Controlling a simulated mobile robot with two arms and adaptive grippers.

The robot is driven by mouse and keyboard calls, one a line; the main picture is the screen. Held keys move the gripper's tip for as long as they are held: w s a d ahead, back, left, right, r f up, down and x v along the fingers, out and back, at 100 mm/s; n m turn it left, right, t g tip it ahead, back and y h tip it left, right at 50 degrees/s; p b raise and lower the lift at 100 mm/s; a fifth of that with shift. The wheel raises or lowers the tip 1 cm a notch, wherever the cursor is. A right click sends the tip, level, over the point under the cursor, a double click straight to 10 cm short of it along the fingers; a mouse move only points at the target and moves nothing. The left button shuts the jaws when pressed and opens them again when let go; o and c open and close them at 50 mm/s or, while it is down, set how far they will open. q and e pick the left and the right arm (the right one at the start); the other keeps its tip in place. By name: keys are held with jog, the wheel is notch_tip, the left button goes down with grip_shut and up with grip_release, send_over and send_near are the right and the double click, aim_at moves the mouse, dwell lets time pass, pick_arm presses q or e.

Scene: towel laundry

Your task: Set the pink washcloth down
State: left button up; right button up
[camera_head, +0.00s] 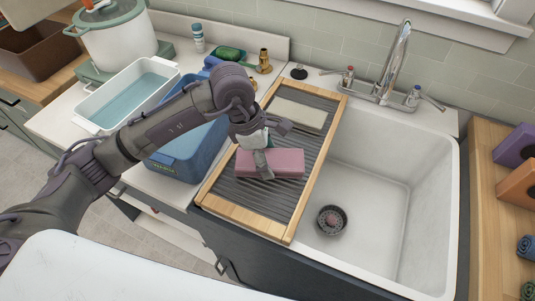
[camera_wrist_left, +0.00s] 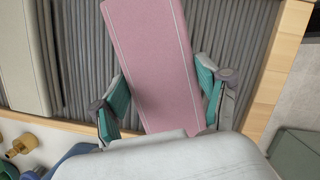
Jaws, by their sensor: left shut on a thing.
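The pink washcloth (camera_head: 287,163) is a folded flat block at the front half of the ribbed drying rack (camera_head: 243,214), which has a wooden frame. My left gripper (camera_head: 271,148) reaches down over it, shut on the washcloth. In the left wrist view, the pink washcloth (camera_wrist_left: 155,55) lies between the two teal-padded fingers of the gripper (camera_wrist_left: 160,88). I cannot tell whether the cloth rests on the ribs or is just above them. My right gripper is not in view.
A cream folded cloth (camera_head: 297,115) lies at the rack's back. The white sink (camera_head: 375,190) is right of the rack. A blue bin (camera_head: 180,168) and a white tub (camera_head: 105,103) stand left. The faucet (camera_head: 395,65) rises behind. Bare ribs show in front of the washcloth.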

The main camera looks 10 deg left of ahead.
pick_arm(q)
jog(key=shift+f, duration=0.25)
jog(key=shift+f, duration=0.2)
jog(key=o, duration=1.2)
